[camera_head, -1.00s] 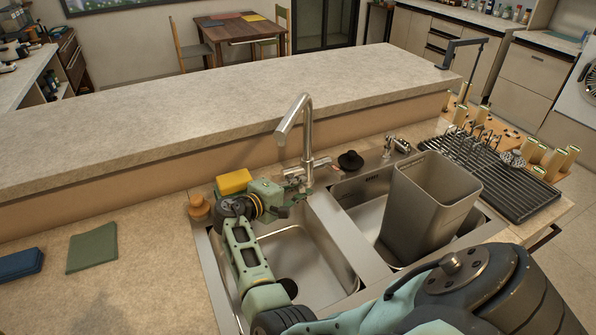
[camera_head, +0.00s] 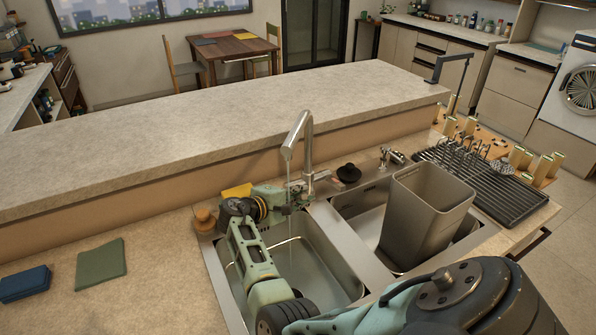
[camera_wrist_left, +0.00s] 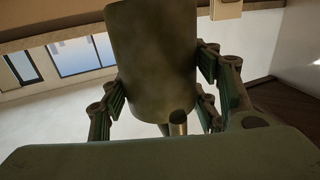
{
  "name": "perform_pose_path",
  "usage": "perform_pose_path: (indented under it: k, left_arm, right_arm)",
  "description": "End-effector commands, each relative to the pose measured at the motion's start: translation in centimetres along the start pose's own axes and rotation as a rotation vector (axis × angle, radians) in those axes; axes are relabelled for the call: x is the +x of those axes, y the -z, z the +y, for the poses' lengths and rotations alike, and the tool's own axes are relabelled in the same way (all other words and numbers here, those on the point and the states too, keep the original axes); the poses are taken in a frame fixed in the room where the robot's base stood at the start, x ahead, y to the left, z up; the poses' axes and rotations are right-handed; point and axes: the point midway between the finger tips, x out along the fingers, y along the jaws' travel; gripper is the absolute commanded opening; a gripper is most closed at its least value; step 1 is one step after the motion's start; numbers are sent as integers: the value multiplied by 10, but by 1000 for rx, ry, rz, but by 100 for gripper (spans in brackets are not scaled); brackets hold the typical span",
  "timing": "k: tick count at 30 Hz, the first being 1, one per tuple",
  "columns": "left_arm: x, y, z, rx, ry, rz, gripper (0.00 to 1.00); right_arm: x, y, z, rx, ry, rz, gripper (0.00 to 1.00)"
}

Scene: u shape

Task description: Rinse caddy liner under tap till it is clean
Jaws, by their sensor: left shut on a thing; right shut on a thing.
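The tap (camera_head: 305,150) stands behind the left basin (camera_head: 330,255), and a thin water stream falls from its spout. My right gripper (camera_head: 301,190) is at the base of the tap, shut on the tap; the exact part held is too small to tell. A tall grey open-topped bin (camera_head: 427,215), likely the caddy liner, stands upright in the right basin (camera_head: 358,210), apart from the stream. My left gripper is out of the head view. In the left wrist view my left gripper (camera_wrist_left: 168,90) is shut on a dark, rounded cylindrical thing (camera_wrist_left: 152,60) that I cannot identify.
A yellow sponge (camera_head: 237,191) and a small wooden-topped item (camera_head: 203,220) sit behind the left basin. A black stopper (camera_head: 349,172) lies behind the divider. A drying rack (camera_head: 495,185) is at right. Green (camera_head: 101,263) and blue (camera_head: 25,284) cloths lie at left, with clear counter beside them.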

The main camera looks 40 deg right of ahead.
Motion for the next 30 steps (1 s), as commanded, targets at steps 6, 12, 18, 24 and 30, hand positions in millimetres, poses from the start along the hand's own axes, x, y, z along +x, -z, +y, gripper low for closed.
perform_pose_path:
  k: [6,12,18,24,30]
  left_arm:
    - [0,0,0,0,0,1,24]
    - [0,0,0,1,0,1,24]
    - [0,0,0,1,0,1,24]
    - [0,0,0,1,0,1,24]
    - [0,0,0,1,0,1,24]
  right_arm:
    - [1,0,3,2,-5,0,0]
    - [1,0,3,2,-5,0,26]
    - [1,0,2,1,-4,0,33]
    - [-1,0,1,0,-3,1,33]
    - [-28,0,1,1,-3,3,33]
